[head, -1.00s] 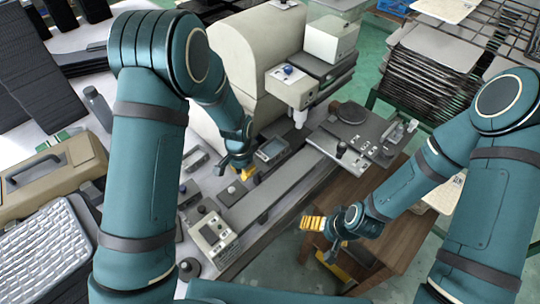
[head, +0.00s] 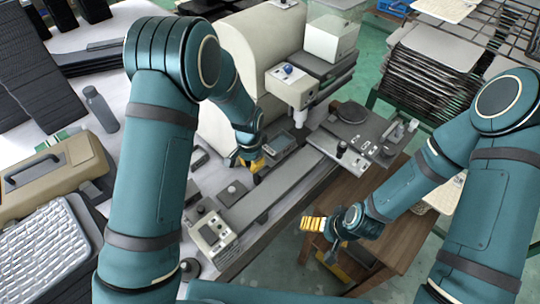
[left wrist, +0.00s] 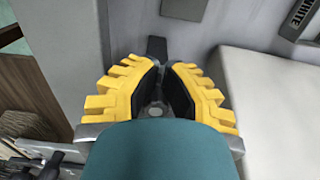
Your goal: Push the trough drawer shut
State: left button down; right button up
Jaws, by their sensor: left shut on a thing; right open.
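The trough drawer looks like the shallow grey tray (head: 279,146) by the foot of the cream machine in the head view; how far it stands out is hard to tell. My left gripper (head: 258,168) is low beside its near left side. In the left wrist view its yellow fingers (left wrist: 157,72) are nearly together around a small dark piece (left wrist: 157,47), seemingly a handle, in front of a grey surface. The fingers hide most of that piece. My right gripper (head: 318,241) is open and empty, beside the wooden stand.
The cream machine (head: 240,70) rises behind my left gripper. A long grey rail (head: 270,190) runs in front of it, with a small control box (head: 213,237) at its near end. A wooden stand (head: 400,215) is at the right.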

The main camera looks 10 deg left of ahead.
aim_at(267, 151)
pick_arm(q)
jog(key=shift+w+d, duration=1)
jog(key=shift+w, duration=0.3)
jog(key=shift+w+d, duration=0.1)
jog(key=shift+w+d+b, duration=0.35)
jog(key=shift+w+d, duration=0.35)
jog(key=shift+w, duration=0.2)
jog(key=shift+w+d+b, duration=0.3)
jog(key=shift+w+d, duration=0.35)
jog(key=shift+w, duration=0.2)
jog(key=shift+s, duration=0.1)
jog(key=shift+s+a, duration=0.4)
jog(key=shift+r+p, duration=2)
jog(key=shift+r, duration=1.5)
